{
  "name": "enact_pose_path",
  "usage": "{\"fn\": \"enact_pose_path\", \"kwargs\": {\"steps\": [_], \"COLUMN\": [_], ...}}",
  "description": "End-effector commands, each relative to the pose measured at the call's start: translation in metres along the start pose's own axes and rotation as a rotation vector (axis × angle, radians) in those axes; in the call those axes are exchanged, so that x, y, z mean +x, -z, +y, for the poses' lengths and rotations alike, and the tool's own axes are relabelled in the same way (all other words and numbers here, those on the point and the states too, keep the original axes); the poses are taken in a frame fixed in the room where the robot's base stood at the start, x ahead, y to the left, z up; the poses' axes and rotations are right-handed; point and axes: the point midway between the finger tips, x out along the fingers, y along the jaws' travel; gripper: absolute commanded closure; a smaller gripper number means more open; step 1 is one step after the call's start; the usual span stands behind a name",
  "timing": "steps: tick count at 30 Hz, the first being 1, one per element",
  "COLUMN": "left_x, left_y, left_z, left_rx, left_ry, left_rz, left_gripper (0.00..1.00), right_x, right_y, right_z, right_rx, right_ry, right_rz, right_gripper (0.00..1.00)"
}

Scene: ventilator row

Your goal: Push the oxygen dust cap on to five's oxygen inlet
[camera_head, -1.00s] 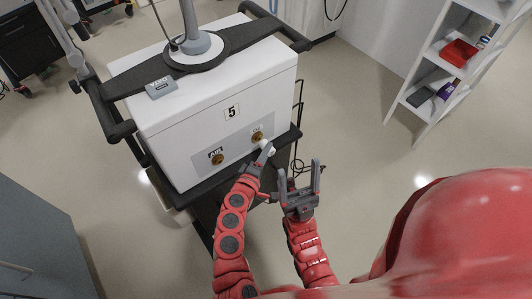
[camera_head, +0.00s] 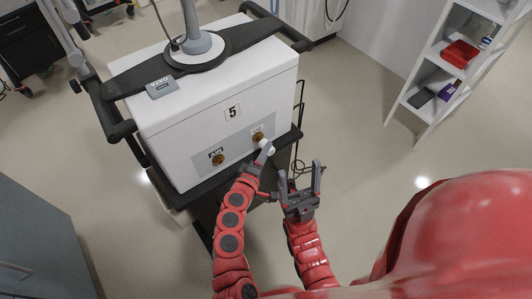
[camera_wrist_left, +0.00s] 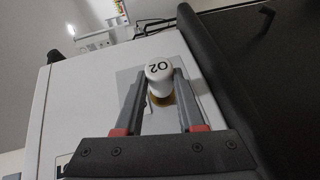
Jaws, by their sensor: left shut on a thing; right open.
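Ventilator five (camera_head: 240,95) is a white box with a "5" label and a grey panel on its near face. The panel carries a brass air inlet (camera_head: 218,160) and, to its right, the brass oxygen inlet (camera_head: 257,137). My left gripper (camera_head: 268,150) is at the oxygen inlet, shut on the white oxygen dust cap (camera_wrist_left: 159,72), marked "O2" in the left wrist view. Brass of the oxygen inlet (camera_wrist_left: 163,99) shows right behind the cap; I cannot tell how far the cap sits on it. My right gripper (camera_head: 302,180) is open and empty, right of the left one.
A black base shelf and handles (camera_head: 122,131) surround the ventilator. A white shelf unit (camera_head: 436,85) with a red bin (camera_head: 460,53) stands at the right. The floor between is clear.

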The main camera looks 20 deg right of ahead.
Motion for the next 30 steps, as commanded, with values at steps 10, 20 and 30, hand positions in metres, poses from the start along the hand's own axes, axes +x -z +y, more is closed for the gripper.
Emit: {"fn": "enact_pose_path", "kwargs": {"steps": [10, 20, 30], "left_x": [0.004, 0.007, 0.011], "left_y": [0.007, 0.012, 0.019], "left_z": [0.0, 0.001, 0.0], "left_rx": [0.0, 0.001, 0.002], "left_ry": [-0.001, -0.001, -0.001], "left_rz": [0.001, 0.001, 0.001], "left_gripper": [1.0, 1.0, 1.0], "right_x": [-0.002, -0.003, -0.005], "right_y": [0.0, -0.001, -0.001], "right_z": [0.0, 0.0, 0.0], "right_rx": [0.0, 0.0, 0.0], "right_ry": [0.0, 0.0, 0.0], "right_rz": [0.0, 0.0, 0.0], "right_gripper": [0.27, 0.27, 0.27]}}
